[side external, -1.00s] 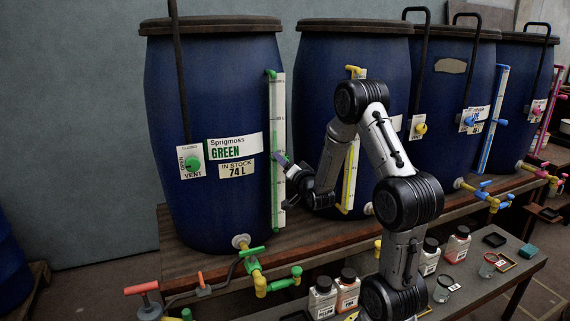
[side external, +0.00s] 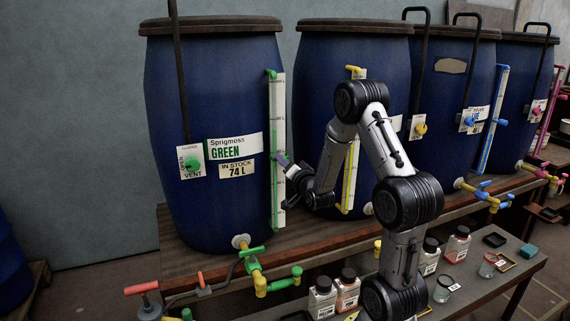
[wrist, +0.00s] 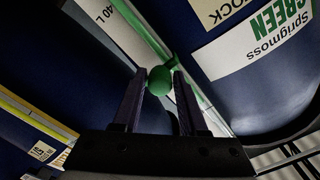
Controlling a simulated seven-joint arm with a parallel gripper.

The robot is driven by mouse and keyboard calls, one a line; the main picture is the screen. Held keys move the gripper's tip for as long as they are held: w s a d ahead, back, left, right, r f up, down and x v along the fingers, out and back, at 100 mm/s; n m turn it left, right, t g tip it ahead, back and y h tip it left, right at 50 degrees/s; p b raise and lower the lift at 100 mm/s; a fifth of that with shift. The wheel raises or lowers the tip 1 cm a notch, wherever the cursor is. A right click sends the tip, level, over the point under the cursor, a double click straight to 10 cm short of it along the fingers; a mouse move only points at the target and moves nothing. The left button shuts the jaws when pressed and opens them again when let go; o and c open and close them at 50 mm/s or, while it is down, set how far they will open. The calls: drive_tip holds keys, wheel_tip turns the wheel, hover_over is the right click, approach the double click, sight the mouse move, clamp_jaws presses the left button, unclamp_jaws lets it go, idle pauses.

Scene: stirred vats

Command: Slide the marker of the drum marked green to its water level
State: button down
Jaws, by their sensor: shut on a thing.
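The drum marked green (side external: 215,110) is the large blue drum at the left in the side view; its label reads "Sprigmoss GREEN" and "IN STOCK 74 L". A tall white scale (side external: 279,105) with a thin green tube runs down its right side. In the wrist view the marker shows as a round green knob (wrist: 159,82) at the tube, with "40 L" printed on the scale nearby. My gripper (side external: 282,159) is at about mid-height of the scale, its fingers (wrist: 160,76) shut on the knob. In the side view the marker is hidden; the water level is not clear in either view.
A yellow gauge (side external: 350,170) on the neighbouring drum (side external: 325,90) stands close behind my arm. More drums stand to the right. Valves and pipes (side external: 256,270) sit below the green drum. Bottles (side external: 321,300) stand on the lower front bench (side external: 470,300).

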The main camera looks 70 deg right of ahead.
idle(0.9)
wheel_tip(320, 180, up, 9)
drive_tip(key=shift+r, duration=0.15)
drive_tip(key=c, duration=0.6)
unclamp_jaws()
drive_tip(key=shift+a, duration=0.1)
drive_tip(key=v, duration=1.3)
drive_tip(key=shift+s+a, duration=0.2)
drive_tip(key=shift+s, duration=0.1)
